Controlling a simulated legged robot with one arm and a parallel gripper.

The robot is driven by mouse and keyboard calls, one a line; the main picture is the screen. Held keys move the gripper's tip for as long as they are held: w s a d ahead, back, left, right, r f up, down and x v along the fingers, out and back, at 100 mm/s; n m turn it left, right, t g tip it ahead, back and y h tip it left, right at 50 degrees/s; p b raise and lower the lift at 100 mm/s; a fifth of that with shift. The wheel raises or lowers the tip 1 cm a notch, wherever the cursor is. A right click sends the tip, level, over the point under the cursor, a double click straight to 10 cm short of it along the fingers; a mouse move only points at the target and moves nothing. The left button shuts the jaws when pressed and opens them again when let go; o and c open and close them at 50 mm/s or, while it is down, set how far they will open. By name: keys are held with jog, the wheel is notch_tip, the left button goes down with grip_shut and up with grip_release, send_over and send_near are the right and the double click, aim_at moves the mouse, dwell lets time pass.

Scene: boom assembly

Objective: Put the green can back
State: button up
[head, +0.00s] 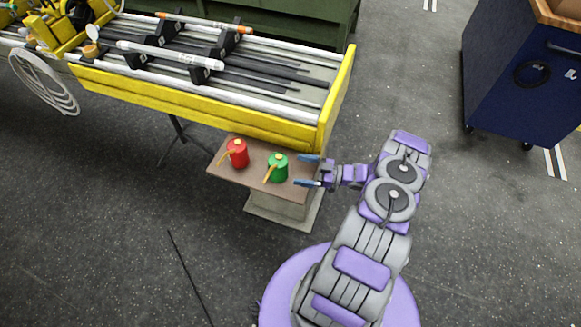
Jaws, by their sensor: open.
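The green can (278,168) stands upright on a small brown-topped stand (228,175), with an orange-yellow handle or spout pointing to the lower left. A red can (238,153) of the same kind stands to its left on the same top. My gripper (308,171) is open, just right of the green can, with its blue fingers pointing left towards it. The fingertips look close to the can's right side; I cannot tell whether they touch it. Nothing is held.
A long yellow-sided boom (200,107) with white and dark rods lies behind the stand, its near end close above my gripper. A dark blue cabinet (510,90) on wheels stands at the upper right. A coiled white cable (45,82) hangs at the left. The grey floor in front is mostly clear.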

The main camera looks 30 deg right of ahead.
jog(key=p+v, duration=0.1)
jog(key=v, duration=0.5)
jog(key=shift+d, duration=0.45)
